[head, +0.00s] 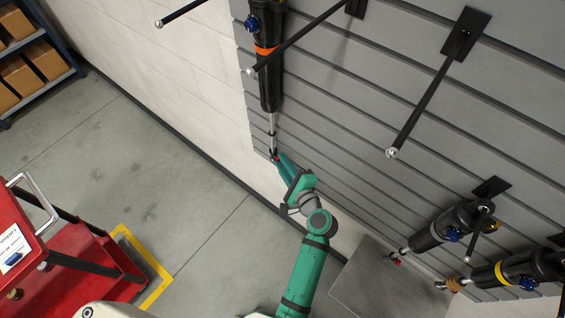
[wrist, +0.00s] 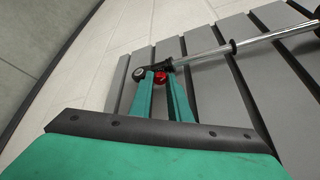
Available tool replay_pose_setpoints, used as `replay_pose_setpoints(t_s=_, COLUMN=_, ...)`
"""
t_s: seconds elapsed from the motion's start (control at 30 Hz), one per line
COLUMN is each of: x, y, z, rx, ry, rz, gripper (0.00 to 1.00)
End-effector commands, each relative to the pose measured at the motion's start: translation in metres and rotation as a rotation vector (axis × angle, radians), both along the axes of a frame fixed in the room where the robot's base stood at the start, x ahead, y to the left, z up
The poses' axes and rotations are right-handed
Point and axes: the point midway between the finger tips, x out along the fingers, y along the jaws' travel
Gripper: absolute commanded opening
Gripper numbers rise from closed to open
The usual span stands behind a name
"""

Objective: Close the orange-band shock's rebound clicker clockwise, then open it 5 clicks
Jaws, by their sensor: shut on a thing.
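The orange-band shock (head: 270,75) hangs on the grey slatted wall in the head view, its black body up and its silver shaft down. Its orange band (head: 266,50) shows near the upper part of the body. In the wrist view its shaft (wrist: 205,54) runs to an eye end at the left. The red rebound clicker (wrist: 161,78) sits by that end, between my gripper's fingertips. My gripper (wrist: 162,77) is shut on the red clicker; in the head view my gripper (head: 275,157) reaches the shaft's lower end. The fingers partly hide the clicker.
Black pegs (head: 425,100) stick out of the wall. A red cart (head: 75,262) stands at lower left, with open floor between.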

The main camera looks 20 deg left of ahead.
Motion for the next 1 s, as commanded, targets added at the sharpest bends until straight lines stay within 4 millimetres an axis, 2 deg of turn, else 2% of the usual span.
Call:
replay_pose_setpoints(t_s=0.5, x=-0.0012, y=0.0007, z=-0.0049, rx=-0.182, ry=-0.381, rz=-0.003, gripper=0.0)
replay_pose_setpoints(t_s=1.0, x=-0.0014, y=0.0011, z=-0.0066, rx=-0.26, ry=-0.543, rz=-0.001, gripper=0.0)
